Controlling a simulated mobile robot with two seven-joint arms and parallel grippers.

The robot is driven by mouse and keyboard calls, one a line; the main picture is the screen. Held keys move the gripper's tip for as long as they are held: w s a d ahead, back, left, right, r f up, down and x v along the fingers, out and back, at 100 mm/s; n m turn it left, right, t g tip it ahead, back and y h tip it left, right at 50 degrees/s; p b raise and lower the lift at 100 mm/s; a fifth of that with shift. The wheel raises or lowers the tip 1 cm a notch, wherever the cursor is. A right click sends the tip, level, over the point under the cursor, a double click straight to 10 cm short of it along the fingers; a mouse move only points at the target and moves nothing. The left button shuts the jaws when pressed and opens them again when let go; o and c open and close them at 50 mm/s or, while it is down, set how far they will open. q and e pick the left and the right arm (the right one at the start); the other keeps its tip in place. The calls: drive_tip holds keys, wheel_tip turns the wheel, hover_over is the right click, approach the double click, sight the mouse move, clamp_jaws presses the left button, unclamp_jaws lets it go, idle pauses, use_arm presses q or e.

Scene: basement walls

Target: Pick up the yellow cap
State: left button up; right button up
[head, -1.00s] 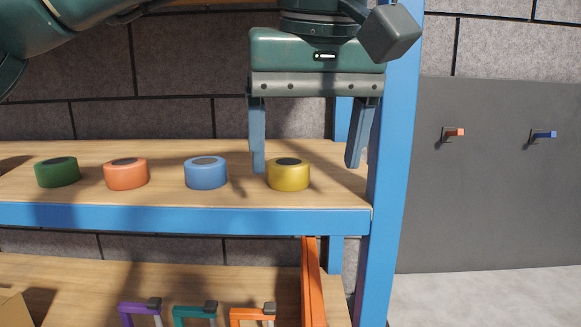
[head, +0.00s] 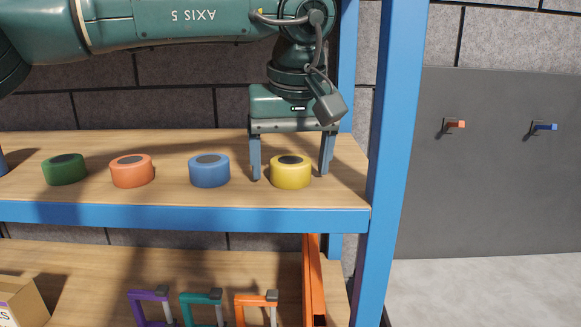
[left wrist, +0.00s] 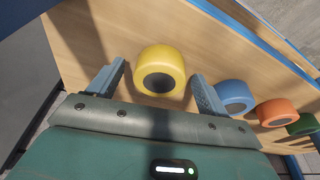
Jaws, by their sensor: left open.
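The yellow cap (head: 290,172) stands upright on the upper wooden shelf near its right end, with a dark round patch on top. My left gripper (head: 290,174) is open and reaches down at the cap, one finger on each side of it in the head view. In the left wrist view the yellow cap (left wrist: 160,71) lies ahead of the gap between the open fingers (left wrist: 155,82), with space to both. I cannot tell whether either finger touches it. My right gripper is not in view.
A blue cap (head: 209,171), an orange cap (head: 132,171) and a green cap (head: 65,170) stand in a row to the left. A blue shelf post (head: 393,140) rises at the right. Colored padlock-like frames (head: 203,306) and a cardboard box (head: 20,303) are on the lower shelf.

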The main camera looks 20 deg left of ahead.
use_arm(q)
drive_tip(key=shift+f, duration=0.15)
drive_tip(key=c, duration=1.1)
drive_tip(key=shift+o, duration=0.2)
drive_tip(key=shift+r, duration=0.2)
